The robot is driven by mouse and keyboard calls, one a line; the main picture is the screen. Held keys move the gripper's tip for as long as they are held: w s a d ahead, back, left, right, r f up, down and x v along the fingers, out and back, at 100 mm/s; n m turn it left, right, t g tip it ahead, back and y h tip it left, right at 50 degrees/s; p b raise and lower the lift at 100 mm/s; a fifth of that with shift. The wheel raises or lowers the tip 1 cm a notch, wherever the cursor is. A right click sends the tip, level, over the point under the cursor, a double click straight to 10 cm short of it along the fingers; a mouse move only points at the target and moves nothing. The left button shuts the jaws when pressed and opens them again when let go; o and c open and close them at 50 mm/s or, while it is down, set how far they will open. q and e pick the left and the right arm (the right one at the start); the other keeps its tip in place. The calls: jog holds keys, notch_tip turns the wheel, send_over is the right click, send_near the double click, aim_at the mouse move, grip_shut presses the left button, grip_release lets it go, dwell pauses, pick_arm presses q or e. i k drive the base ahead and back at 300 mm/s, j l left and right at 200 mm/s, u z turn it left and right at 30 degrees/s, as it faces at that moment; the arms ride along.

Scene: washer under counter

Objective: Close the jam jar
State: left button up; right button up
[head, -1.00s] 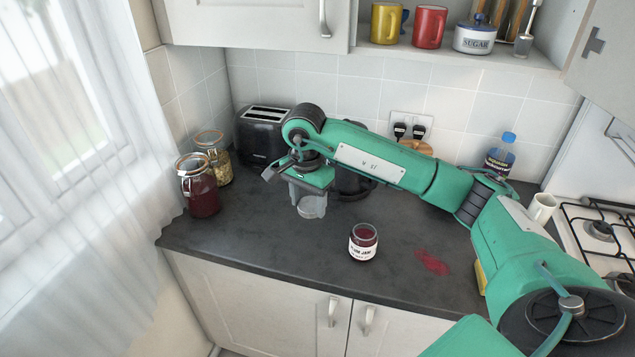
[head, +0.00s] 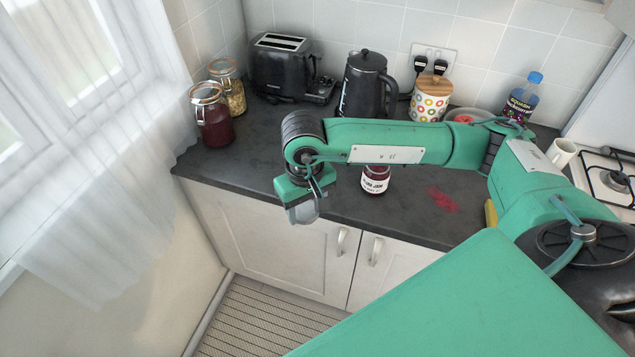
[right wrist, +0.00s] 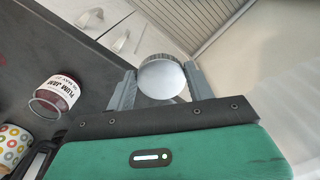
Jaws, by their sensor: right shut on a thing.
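The plum jam jar (head: 375,181) stands upright on the dark counter, its top hidden behind my right arm in the head view. The right wrist view shows the jar (right wrist: 56,93) with dark red jam, its mouth apparently without a lid. My right gripper (head: 304,210) is shut on a round silver-grey lid (right wrist: 161,78), held between both fingers. The gripper and lid appear in front of the counter's front edge, to the left of the jar and apart from it. My left gripper is not in view.
A red smear (head: 442,199) lies on the counter (head: 345,208) right of the jar. Behind stand a toaster (head: 282,66), a black kettle (head: 364,88) and a dotted canister (head: 430,98). Clip-top jars (head: 212,118) stand at the left. The counter left of the jam jar is clear.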

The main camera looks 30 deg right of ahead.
aim_at(374, 181)
jog(key=k+l+z, duration=0.15)
jog(key=z, duration=0.2)
jog(key=k+l+z, duration=0.15)
jog(key=l+z, duration=0.2)
jog(key=k+l+z, duration=0.1)
jog(key=z, duration=0.25)
jog(key=i+l, duration=0.05)
jog(key=l, duration=0.05)
